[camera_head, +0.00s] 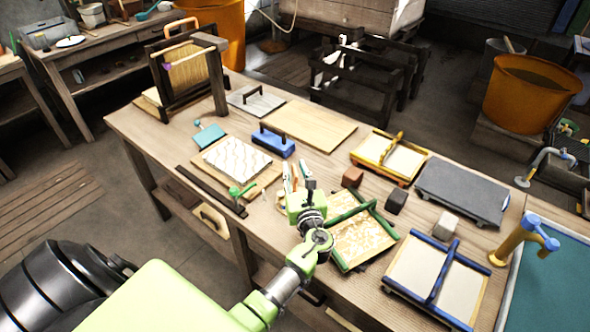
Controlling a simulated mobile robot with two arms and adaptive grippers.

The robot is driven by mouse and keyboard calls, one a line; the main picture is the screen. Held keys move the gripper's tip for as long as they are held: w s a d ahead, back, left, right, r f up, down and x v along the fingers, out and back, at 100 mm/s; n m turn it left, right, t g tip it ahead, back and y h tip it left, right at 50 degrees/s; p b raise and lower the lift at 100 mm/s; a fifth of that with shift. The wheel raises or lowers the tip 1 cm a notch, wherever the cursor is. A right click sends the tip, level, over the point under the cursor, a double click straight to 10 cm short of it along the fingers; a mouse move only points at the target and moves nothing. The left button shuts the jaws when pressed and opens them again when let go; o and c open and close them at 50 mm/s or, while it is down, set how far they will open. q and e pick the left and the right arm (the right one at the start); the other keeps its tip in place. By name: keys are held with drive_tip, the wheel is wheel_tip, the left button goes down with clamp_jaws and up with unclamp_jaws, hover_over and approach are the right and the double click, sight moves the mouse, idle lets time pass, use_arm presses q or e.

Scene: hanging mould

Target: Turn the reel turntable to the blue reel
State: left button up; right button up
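I cannot make out a reel turntable or a blue reel in the head view. My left gripper (297,178) is at the end of the green arm, over the middle of the workbench (190,235). It is beside the green-framed mould (357,238), and its fingers are small and partly hidden, so I cannot tell whether they are open or shut. I see nothing clearly held in it. My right gripper is not in view.
A blue-framed mould (433,273), yellow-framed mould (390,158) and dark grey board (463,190) lie on the right of the bench. A blue handled block (273,142) and an upright frame (187,72) stand farther back. An orange tub (525,95) is beyond.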

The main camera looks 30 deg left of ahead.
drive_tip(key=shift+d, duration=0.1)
use_arm(q)
clamp_jaws()
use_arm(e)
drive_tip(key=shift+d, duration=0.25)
